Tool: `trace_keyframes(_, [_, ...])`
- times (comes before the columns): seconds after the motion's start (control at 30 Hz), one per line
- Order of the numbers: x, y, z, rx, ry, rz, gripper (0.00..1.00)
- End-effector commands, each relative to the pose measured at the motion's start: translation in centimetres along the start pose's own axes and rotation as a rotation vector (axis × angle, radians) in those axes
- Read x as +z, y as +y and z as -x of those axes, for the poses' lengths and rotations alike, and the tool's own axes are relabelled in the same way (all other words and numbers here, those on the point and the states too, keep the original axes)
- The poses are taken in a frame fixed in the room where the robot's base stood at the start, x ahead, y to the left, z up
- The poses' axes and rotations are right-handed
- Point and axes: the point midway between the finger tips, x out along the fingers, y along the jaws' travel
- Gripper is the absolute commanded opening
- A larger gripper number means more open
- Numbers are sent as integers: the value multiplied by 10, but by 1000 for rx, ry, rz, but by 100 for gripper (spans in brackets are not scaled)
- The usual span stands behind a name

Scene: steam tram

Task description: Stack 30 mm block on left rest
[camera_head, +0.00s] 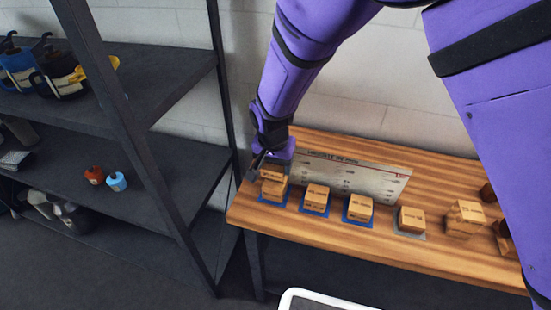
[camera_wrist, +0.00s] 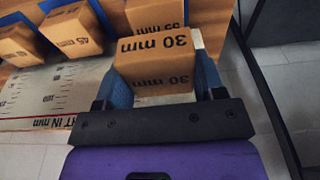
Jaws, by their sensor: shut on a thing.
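My gripper (camera_head: 268,164) is at the left end of the wooden bench. In the wrist view my gripper (camera_wrist: 158,82) is shut on a wooden block marked 30 mm (camera_wrist: 155,62), with a blue finger on each side. The held block (camera_head: 273,174) is right above another wooden block (camera_head: 272,190), which stands on the left blue rest (camera_head: 266,204). The lower block (camera_wrist: 153,16) is partly hidden behind the held one in the wrist view. I cannot tell whether the two blocks touch.
Two more blocks (camera_head: 316,198) (camera_head: 358,208) stand on blue rests, and one block (camera_head: 410,219) on a grey rest. Stacked blocks (camera_head: 464,217) stand to the right. A printed height chart (camera_head: 350,178) lies behind. A dark shelf (camera_head: 150,200) stands close left.

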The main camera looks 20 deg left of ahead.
Motion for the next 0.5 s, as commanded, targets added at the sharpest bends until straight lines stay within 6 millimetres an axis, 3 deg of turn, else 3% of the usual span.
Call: trace_keyframes(0.5, [5,0,-33,0,0,-1,39])
